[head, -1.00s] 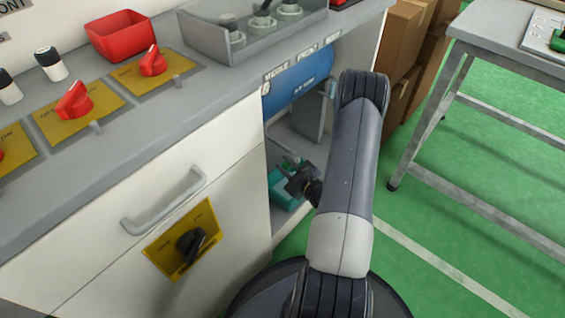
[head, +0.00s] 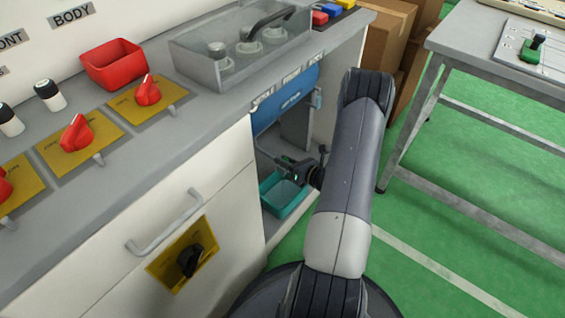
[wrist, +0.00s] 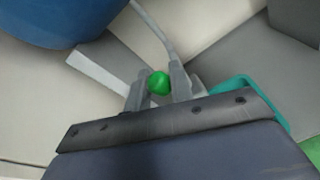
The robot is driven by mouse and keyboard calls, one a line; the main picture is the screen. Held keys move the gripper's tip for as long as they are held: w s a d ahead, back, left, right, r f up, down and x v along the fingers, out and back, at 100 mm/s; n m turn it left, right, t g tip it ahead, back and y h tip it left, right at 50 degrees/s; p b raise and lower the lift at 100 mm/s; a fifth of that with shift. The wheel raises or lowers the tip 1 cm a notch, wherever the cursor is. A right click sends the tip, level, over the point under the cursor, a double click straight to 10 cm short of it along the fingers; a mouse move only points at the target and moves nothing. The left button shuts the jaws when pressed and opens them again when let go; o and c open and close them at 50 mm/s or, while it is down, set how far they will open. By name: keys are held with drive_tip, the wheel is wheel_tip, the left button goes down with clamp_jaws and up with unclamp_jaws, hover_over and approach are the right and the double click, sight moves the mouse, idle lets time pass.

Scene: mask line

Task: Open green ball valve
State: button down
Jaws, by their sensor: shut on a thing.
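The green ball valve shows in the wrist view as a rounded green piece (wrist: 159,83) between the two fingers of my gripper (wrist: 159,80). The fingers are shut on it, one on each side. A pale pipe (wrist: 152,25) runs up from just beyond it. In the head view my gripper (head: 290,168) is inside the open cabinet bay, below the blue tank (head: 285,98) and above a teal bin (head: 284,198). The valve is too small there to make out its angle. The tank also shows in the wrist view (wrist: 60,18).
The bay's side walls stand close to my arm. A white cabinet front with a handle (head: 165,222) and a black knob (head: 190,260) is to the left. Cardboard boxes (head: 385,55) and a grey table (head: 465,50) stand to the right.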

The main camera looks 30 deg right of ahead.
drive_tip(key=shift+w+d+m+y+p, duration=0.2)
drive_tip(key=shift+d+m+y+p, duration=0.15)
drive_tip(key=shift+d+m, duration=0.5)
drive_tip(key=shift+a, duration=0.15)
drive_tip(key=c, duration=1.3)
unclamp_jaws()
drive_tip(key=p+v, duration=0.2)
drive_tip(key=v, duration=0.8)
drive_tip(key=shift+s+r, duration=0.2)
drive_tip(key=shift+s, duration=0.15)
